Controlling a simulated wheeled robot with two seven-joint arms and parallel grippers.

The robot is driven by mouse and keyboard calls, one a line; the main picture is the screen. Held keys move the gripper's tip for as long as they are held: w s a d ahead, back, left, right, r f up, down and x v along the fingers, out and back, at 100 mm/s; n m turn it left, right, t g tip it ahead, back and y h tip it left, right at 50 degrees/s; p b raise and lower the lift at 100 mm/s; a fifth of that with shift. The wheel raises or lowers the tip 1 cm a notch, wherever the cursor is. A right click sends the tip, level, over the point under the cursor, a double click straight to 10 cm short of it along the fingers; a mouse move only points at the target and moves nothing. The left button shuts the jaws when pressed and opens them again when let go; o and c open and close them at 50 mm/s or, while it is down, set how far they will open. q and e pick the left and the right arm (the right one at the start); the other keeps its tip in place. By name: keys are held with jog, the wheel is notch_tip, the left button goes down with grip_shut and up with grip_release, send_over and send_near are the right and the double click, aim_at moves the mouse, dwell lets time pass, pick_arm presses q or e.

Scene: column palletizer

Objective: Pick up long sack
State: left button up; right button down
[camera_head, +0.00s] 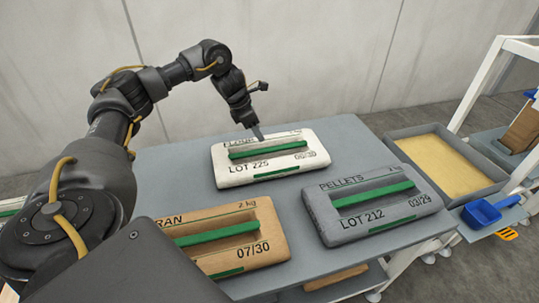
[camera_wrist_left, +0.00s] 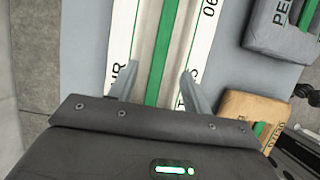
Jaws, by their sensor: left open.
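Three long sacks with green strips lie flat on the grey table. The white sack (camera_head: 285,166), marked LOT 225, lies at the back; it also fills the middle of the left wrist view (camera_wrist_left: 122,45). The grey PELLETS sack (camera_head: 330,208) lies at the right. The tan sack (camera_head: 262,258), marked 2 kg, lies at the front, partly hidden by my arm. My left gripper (camera_head: 259,133) is over the white sack. In the left wrist view its open fingers (camera_wrist_left: 157,88) stand on either side of the green strip, with nothing held. I cannot tell whether they touch the sack.
A tray (camera_head: 494,189) of yellow grain stands right of the table, with a blue scoop (camera_head: 482,213) near it. A white frame (camera_head: 478,86) rises at the far right. Bare table (camera_head: 190,192) shows left of the white sack. A wall stands behind.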

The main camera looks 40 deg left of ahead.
aim_at(268, 149)
pick_arm(q)
jog(key=x, duration=0.4)
jog(key=shift+w, duration=0.2)
jog(key=shift+s+d+f, duration=0.1)
jog(key=shift+f, duration=0.2)
jog(key=x, duration=0.5)
jog(key=shift+s+p, duration=0.1)
jog(key=shift+p, duration=0.3)
grip_shut()
jog(key=shift+r, duration=0.1)
dwell(0.4)
jog(key=shift+r, duration=0.15)
